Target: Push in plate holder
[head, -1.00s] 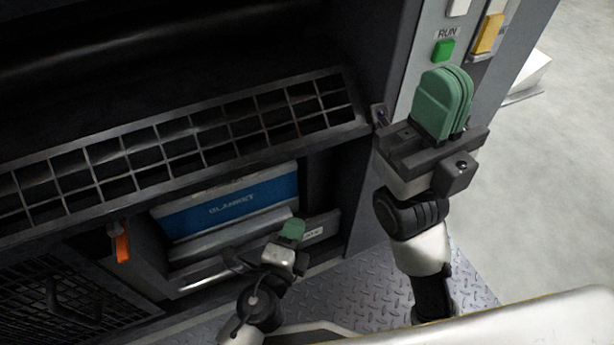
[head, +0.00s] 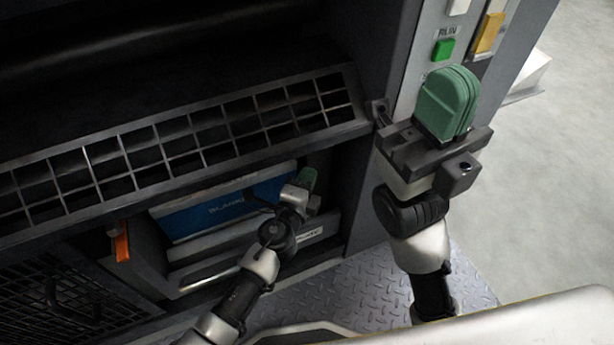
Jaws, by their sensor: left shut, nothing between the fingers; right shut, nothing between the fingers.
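In the head view, a grey drawer-like unit (head: 215,243) sits low in the machine's recess, with a bar handle (head: 205,283) and a small white label at its right; I take it to be the plate holder. A blue panel (head: 195,218) marked BLANKET stands behind it, partly covered by my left arm. My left gripper (head: 308,178) is shut and empty, its green fingertips over the right end of the recess, above the label. I cannot tell whether it touches anything. My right gripper (head: 447,103) is shut and empty, raised in front of the control panel.
A dark grating (head: 205,142) overhangs the recess. An orange latch (head: 121,241) is at the recess's left. A green RUN button (head: 443,50) and a yellow switch (head: 489,33) are on the panel. Ridged floor plate (head: 360,288) lies below; the grey floor at right is clear.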

